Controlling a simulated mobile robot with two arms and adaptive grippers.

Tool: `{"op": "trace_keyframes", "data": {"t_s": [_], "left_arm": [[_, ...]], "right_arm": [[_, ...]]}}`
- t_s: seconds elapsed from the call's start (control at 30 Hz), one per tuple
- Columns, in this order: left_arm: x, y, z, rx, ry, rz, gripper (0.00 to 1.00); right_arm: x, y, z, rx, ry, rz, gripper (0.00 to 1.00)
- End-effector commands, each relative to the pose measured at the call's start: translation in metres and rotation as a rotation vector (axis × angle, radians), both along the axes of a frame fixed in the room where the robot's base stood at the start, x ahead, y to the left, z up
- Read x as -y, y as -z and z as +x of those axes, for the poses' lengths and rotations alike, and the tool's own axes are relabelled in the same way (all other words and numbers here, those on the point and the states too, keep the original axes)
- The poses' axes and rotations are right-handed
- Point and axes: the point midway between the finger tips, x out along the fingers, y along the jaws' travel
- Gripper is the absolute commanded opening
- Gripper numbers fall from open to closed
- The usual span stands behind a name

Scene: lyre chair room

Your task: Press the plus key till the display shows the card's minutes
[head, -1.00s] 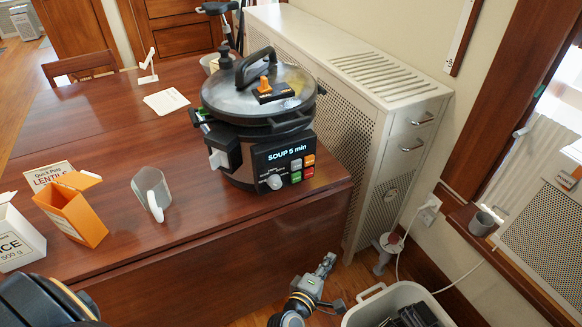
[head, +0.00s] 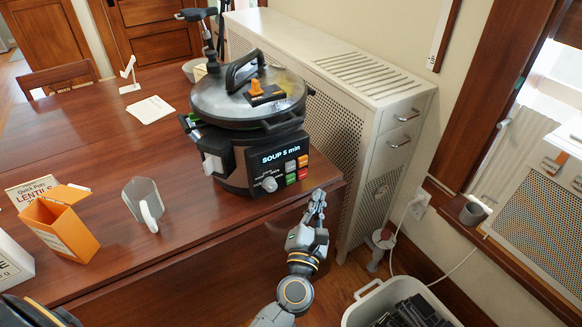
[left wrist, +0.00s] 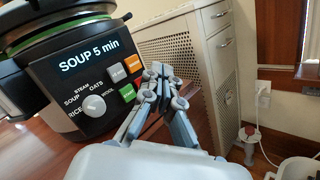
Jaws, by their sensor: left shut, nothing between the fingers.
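The cooker (head: 250,110) stands at the table's right end. Its display (head: 281,155) reads "SOUP 5 min", and the display also shows in the left wrist view (left wrist: 90,56). Below are a dial (head: 269,184) and coloured keys: a grey-white key (head: 291,165), an orange key (head: 303,161), a green key (head: 291,178) and a red key (head: 303,173).
A perforated metal cabinet (head: 345,95) stands right behind the cooker. A grey bin (head: 375,300) is at the lower right.

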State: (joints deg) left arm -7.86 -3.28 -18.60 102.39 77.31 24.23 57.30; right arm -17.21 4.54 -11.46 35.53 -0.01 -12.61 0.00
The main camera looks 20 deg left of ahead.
Motion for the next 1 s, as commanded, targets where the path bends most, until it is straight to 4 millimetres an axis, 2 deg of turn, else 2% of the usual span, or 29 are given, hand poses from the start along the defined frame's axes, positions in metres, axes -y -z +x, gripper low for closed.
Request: {"op": "trace_keyframes", "data": {"t_s": [0.17, 0.7, 1.0], "left_arm": [[-0.009, -0.001, 0.007, 0.001, -0.001, 0.003, 0.0], [-0.062, 0.0, 0.049, 0.0, 0.0, 0.004, 0.0], [-0.069, 0.0, 0.054, -0.001, 0.001, 0.002, 0.0]], "right_arm": [[0.002, -0.001, 0.0, 0.0, -0.001, -0.002, 0.37], [0.002, -0.002, 0.0, 0.001, 0.0, -0.003, 0.37], [0.002, -0.002, 0.0, 0.0, 0.0, -0.002, 0.37]]}}
